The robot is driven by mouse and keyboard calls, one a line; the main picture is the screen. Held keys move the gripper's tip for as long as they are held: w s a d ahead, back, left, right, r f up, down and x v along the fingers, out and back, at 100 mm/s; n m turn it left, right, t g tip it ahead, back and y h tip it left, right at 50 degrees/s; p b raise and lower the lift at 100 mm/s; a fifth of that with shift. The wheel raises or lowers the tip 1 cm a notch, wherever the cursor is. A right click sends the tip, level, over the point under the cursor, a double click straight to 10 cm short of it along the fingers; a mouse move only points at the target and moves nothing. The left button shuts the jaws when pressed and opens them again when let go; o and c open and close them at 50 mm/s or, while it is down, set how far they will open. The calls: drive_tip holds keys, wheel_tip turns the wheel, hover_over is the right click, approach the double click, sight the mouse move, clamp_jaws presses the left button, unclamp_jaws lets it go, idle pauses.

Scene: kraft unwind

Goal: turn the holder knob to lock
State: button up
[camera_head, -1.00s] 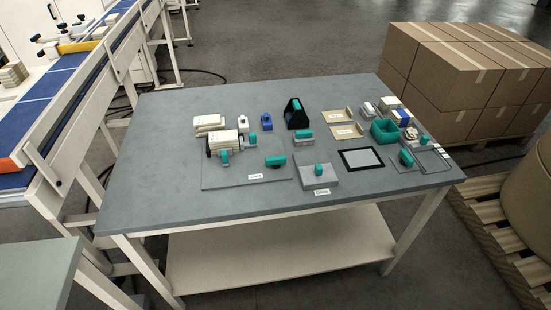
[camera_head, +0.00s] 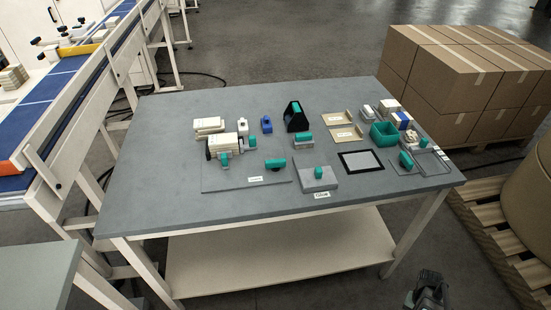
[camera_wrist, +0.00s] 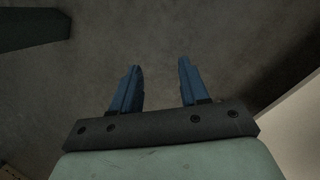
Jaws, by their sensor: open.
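A grey plate (camera_head: 225,184) at the left of the table carries a cream roll-holding device (camera_head: 224,145). A teal knob (camera_head: 225,160) sits at the device's front, and another teal knob (camera_head: 275,164) lies crosswise at the plate's right. A separate grey block (camera_head: 326,183) with a small teal knob (camera_head: 318,172) stands to the right. I cannot tell which is the holder knob; the labels are too small to read. My gripper (camera_wrist: 156,85) is open and empty in the wrist view, over bare floor. Part of my arm's end shows low right in the head view, apart from the table.
The table (camera_head: 150,190) also holds a black stand (camera_head: 296,118), a teal bin (camera_head: 384,141), a black-framed pad (camera_head: 361,161) and small boxes. Stacked cartons (camera_head: 480,75) and a pallet (camera_head: 490,215) stand at right. The table's front left is clear.

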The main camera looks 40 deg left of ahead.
drive_tip(key=w+d+r+m+t+h, duration=0.1)
drive_tip(key=w+d+r+t, duration=0.15)
drive_tip(key=w+r, duration=1.2)
drive_tip(key=w+d+r+m+t+h, duration=0.1)
drive_tip(key=w+r+m+t+h, duration=0.15)
drive_tip(key=w+r, duration=1.2)
drive_tip(key=w+a+r+m+t, duration=0.1)
drive_tip(key=w+a+r+t, duration=0.2)
drive_tip(key=w+a+r, duration=0.65)
drive_tip(key=s+a+r+m+y, duration=0.1)
drive_tip(key=a+r+m+y, duration=0.1)
drive_tip(key=a+r, duration=0.85)
wheel_tip(320, 180, up, 5)
drive_tip(key=m+g+y, duration=0.1)
drive_tip(key=g+y, duration=0.3)
drive_tip(key=g, duration=0.1)
hover_over(275, 160)
wheel_tip(275, 160, down, 13)
drive_tip(key=shift+d+r, duration=0.1)
